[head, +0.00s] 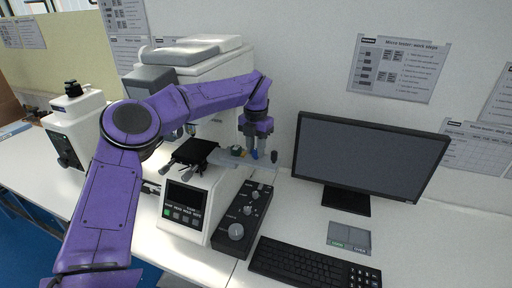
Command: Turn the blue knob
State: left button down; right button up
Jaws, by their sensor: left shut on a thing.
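The blue knob (254,154) is a small blue piece at the right side of the white hardness tester (205,188), beside its stage. My left gripper (256,150) reaches over from the left with its purple arm and points down at the knob. It is shut on the blue knob, and its fingers hide most of it. My right gripper is not in view.
A black control box (245,215) with several knobs stands just below the gripper. A monitor (368,160), a keyboard (312,264) and a small grey pad (349,238) are to the right. A second tester (75,128) stands at the left.

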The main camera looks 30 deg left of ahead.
pick_arm(q)
jog(key=m, duration=0.4)
jog(key=shift+r+m, duration=0.1)
jog(key=shift+m, duration=2.4)
jog(key=c, duration=0.9)
grip_release()
jog(key=shift+o, duration=0.2)
jog(key=shift+r, duration=0.15)
notch_tip(320, 180, up, 10)
jog(key=shift+b, duration=0.4)
